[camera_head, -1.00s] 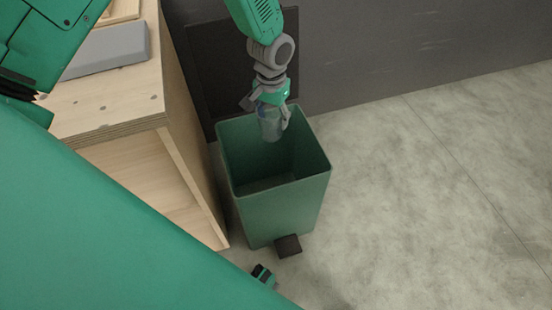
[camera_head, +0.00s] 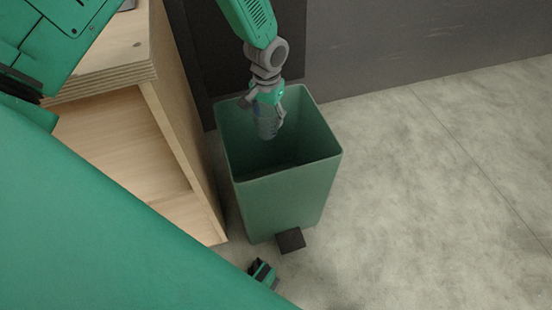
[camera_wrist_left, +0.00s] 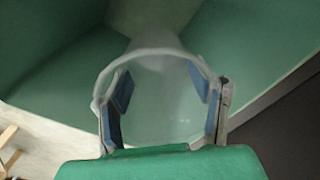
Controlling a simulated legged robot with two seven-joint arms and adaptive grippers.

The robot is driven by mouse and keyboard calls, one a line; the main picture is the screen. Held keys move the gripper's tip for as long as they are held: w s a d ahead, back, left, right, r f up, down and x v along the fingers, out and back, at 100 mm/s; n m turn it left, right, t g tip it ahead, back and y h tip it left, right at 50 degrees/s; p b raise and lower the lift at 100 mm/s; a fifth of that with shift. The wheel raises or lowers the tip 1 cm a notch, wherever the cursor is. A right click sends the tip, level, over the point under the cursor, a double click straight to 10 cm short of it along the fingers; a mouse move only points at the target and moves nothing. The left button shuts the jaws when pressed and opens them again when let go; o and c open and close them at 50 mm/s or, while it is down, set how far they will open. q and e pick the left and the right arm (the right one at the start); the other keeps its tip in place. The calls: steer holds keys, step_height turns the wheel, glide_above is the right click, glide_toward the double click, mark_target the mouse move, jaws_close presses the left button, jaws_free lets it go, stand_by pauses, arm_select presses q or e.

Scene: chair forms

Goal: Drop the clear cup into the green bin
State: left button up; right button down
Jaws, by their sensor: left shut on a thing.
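The green bin (camera_head: 285,195) stands open on the floor in the middle of the head view. My left gripper (camera_head: 267,122) hangs from above over the bin's mouth, near its back left side. It is shut on the clear cup (camera_head: 267,129), which points down into the opening. In the left wrist view the clear cup (camera_wrist_left: 165,95) sits between the blue pads of my left gripper (camera_wrist_left: 165,98), with the bin's green inner walls (camera_wrist_left: 50,65) around it.
A plywood shelf unit (camera_head: 150,110) stands close to the bin's left side. A dark wall (camera_head: 400,45) is behind it. The pale floor (camera_head: 430,190) to the right is clear. A black pedal (camera_head: 290,240) sticks out at the bin's front base.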

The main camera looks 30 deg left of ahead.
arm_select(q)
steer(key=shift+a, duration=0.2)
steer(key=o, duration=0.5)
steer(key=shift+d, duration=0.15)
steer(key=o, duration=0.4)
steer(key=shift+d+r, duration=0.15)
steer(key=shift+d, duration=0.35)
steer(key=shift+a+r, duration=0.15)
steer(key=r, duration=0.3)
steer(key=shift+w+a+r, duration=0.1)
steer(key=shift+a+r, duration=0.15)
steer(key=shift+r, duration=0.1)
steer(key=r, duration=0.8)
steer(key=shift+d, duration=0.4)
arm_select(e)
steer(key=shift+a+r, duration=0.1)
steer(key=shift+r, duration=0.05)
